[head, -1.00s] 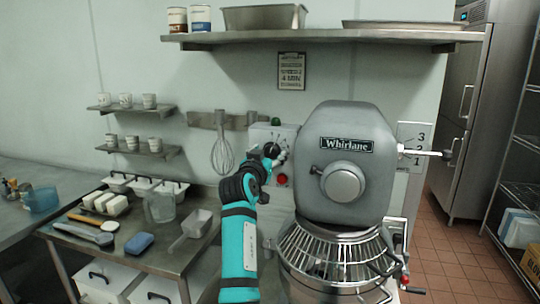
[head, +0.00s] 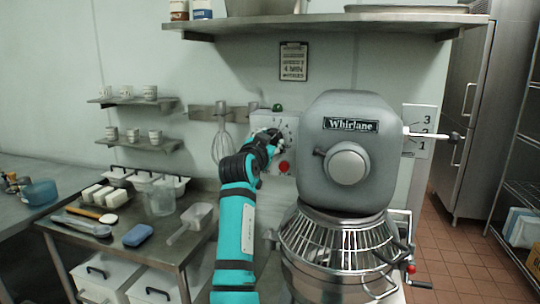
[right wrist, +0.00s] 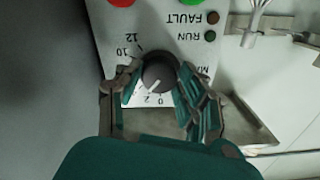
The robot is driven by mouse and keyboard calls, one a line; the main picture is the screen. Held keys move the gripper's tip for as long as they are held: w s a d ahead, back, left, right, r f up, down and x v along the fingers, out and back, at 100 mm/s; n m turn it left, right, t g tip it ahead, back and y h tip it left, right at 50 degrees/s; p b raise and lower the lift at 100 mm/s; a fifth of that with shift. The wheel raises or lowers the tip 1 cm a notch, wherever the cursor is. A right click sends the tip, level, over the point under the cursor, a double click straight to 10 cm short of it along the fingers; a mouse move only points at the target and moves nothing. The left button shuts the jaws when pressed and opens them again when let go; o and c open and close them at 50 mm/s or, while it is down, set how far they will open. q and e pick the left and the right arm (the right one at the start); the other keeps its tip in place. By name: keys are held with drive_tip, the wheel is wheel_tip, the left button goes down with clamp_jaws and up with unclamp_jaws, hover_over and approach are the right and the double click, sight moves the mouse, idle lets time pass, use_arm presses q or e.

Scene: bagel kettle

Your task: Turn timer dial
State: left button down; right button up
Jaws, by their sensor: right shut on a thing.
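The timer dial (right wrist: 159,72) is a round dark knob with a pale pointer line, on a white panel printed with numbers. In the right wrist view it sits between the two fingers of my right gripper (right wrist: 160,88), which is shut on it. The pointer slants toward the low numbers near 0 and 2. In the head view my right gripper (head: 270,138) is at the control panel (head: 289,122) left of the mixer and hides the dial. My left gripper is not in view.
The grey Whirlane mixer (head: 349,150) stands just right of the panel. A red button (head: 284,167) and a green light (head: 277,107) are close to my gripper. A whisk (head: 222,143) hangs to the left. A shelf (head: 330,21) runs above.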

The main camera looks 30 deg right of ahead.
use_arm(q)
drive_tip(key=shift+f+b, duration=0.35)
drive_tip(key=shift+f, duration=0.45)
use_arm(e)
drive_tip(key=shift+m, duration=0.8)
drive_tip(key=o, duration=1.2)
drive_tip(key=shift+c, duration=0.2)
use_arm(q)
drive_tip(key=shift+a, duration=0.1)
use_arm(e)
wheel_tip(320, 180, up, 10)
